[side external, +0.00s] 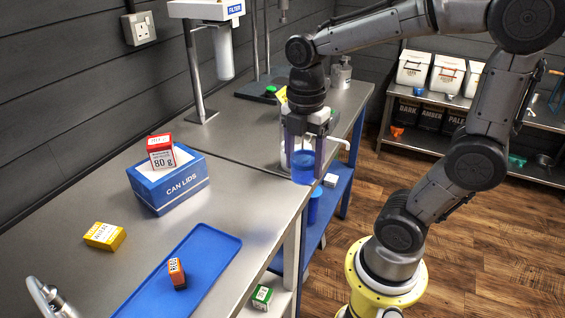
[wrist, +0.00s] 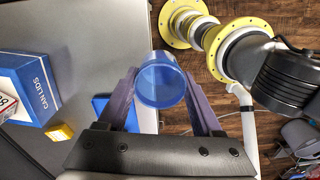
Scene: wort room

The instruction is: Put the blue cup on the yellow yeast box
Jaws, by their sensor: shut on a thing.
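The blue cup (side external: 303,168) is held between the fingers of my gripper (side external: 305,152), in the air at the right edge of the steel bench. In the wrist view the cup (wrist: 161,83) sits between both fingertips of my gripper (wrist: 163,92), its round mouth facing the camera. The yellow yeast box (side external: 104,236) lies on the bench at the left, well apart from the cup. It also shows in the wrist view as a small yellow box (wrist: 60,132) beside the can lids box. Nothing is on top of it.
A blue CAN LIDS box (side external: 170,187) with a red-and-white 80 g packet (side external: 161,152) stands behind the yeast box. A blue tray (side external: 213,246) bears an orange box (side external: 177,273). A tap (side external: 50,297) is at the near left. The bench between tray and lids box is clear.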

